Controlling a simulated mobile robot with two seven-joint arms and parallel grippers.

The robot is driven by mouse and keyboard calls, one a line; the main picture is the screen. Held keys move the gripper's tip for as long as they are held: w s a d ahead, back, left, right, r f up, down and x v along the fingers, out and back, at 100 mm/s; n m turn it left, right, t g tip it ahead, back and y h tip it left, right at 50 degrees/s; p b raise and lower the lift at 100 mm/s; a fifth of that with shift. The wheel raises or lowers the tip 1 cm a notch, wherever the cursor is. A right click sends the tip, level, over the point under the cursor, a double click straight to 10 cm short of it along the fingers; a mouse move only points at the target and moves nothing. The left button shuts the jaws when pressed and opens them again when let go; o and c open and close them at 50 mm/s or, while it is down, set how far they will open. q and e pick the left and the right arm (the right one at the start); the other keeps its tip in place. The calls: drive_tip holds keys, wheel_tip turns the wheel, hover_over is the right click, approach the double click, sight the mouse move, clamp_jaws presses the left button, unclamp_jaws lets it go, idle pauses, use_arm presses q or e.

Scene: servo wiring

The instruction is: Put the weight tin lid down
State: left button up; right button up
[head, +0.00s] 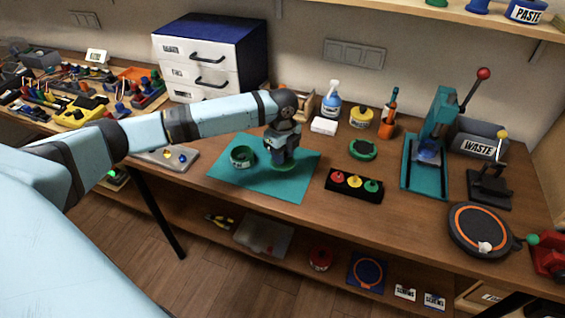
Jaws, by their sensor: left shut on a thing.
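An open green tin (242,157) stands upright on the teal mat (262,190), left of my left gripper. My left gripper (284,161) points down over the right part of the mat and is shut on a green lid (285,168). The lid is mostly hidden beneath the fingers, with only its lower edge showing. It is flat and at or very close to the mat; I cannot tell whether it touches. The lid is beside the tin and apart from it. My right gripper is not in view.
A black tray (354,186) with red, yellow and green knobbed pieces lies right of the mat. A green round piece (363,149) sits behind it. A teal press (427,150) and a round black plate (481,231) stand farther right. The mat's front part is clear.

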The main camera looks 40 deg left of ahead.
use_arm(q)
wheel_tip(320, 180, down, 4)
drive_tip(key=shift+r, duration=0.1)
drive_tip(key=o, duration=0.9)
drive_tip(key=shift+f, duration=0.2)
drive_tip(key=shift+r, duration=0.15)
wheel_tip(320, 180, up, 12)
drive_tip(key=shift+r, duration=0.1)
